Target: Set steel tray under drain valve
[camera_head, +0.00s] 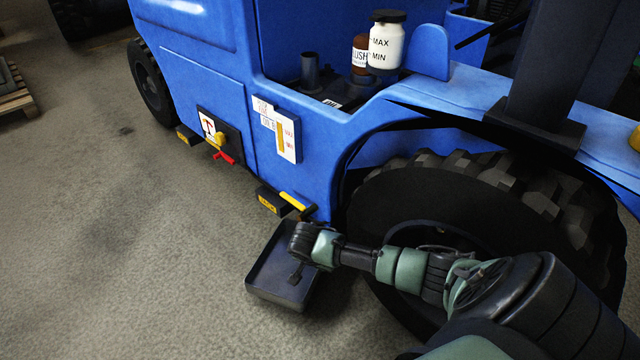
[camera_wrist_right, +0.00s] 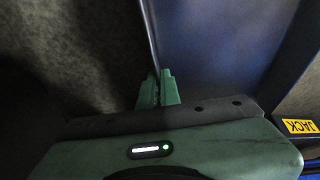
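The steel tray (camera_head: 262,285) is a dark, shallow rectangular tray at or just above the floor, beside the blue vehicle and left of its big front tyre. My right gripper (camera_head: 296,277) reaches over it from the right. In the right wrist view, the gripper's green fingers (camera_wrist_right: 157,90) are closed on the thin wall of the tray (camera_wrist_right: 215,50). A red lever with a yellow part (camera_head: 222,152) sits low on the vehicle's side, left of the tray. I cannot tell whether it is the drain valve. My left gripper is not in view.
A black block with a yellow label (camera_head: 268,203) and a yellow handle (camera_head: 292,200) project from the vehicle just behind the tray; its JACK label (camera_wrist_right: 299,127) shows in the wrist view. The large tyre (camera_head: 410,205) stands right.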

